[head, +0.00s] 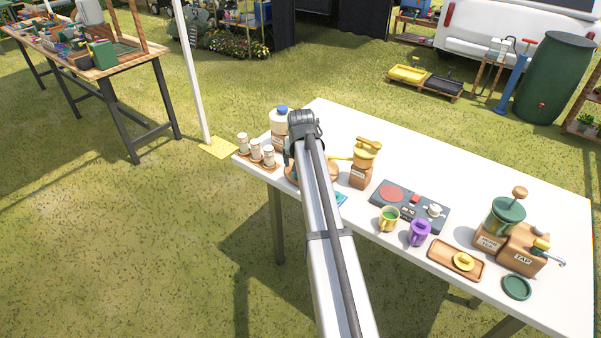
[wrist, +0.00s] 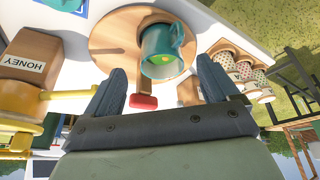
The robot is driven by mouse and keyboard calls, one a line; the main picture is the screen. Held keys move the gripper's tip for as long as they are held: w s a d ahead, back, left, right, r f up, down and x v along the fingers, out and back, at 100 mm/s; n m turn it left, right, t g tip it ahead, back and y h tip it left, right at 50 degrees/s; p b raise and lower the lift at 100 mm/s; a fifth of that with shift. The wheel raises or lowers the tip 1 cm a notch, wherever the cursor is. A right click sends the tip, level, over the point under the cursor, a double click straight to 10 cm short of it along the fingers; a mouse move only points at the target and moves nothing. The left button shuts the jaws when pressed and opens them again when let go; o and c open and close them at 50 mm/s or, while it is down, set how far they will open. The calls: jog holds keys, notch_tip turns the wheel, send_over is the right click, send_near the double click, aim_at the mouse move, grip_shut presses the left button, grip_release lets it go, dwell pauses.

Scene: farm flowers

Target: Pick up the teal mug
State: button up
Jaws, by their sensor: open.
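The mug is just beyond the fingertips.
A red-ended wooden piece (wrist: 143,101) lies between the fingers in the wrist view. A honey dispenser (wrist: 30,70) with yellow parts stands left, several spotted cups (wrist: 240,72) right. In the head view, yellow (head: 389,219) and purple (head: 420,232) mugs stand farther right.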

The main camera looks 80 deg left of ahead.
jog(key=x, duration=0.5)
jog(key=shift+s+d, duration=0.1)
jog(key=shift+d, duration=0.05)
jog(key=c, duration=1.3)
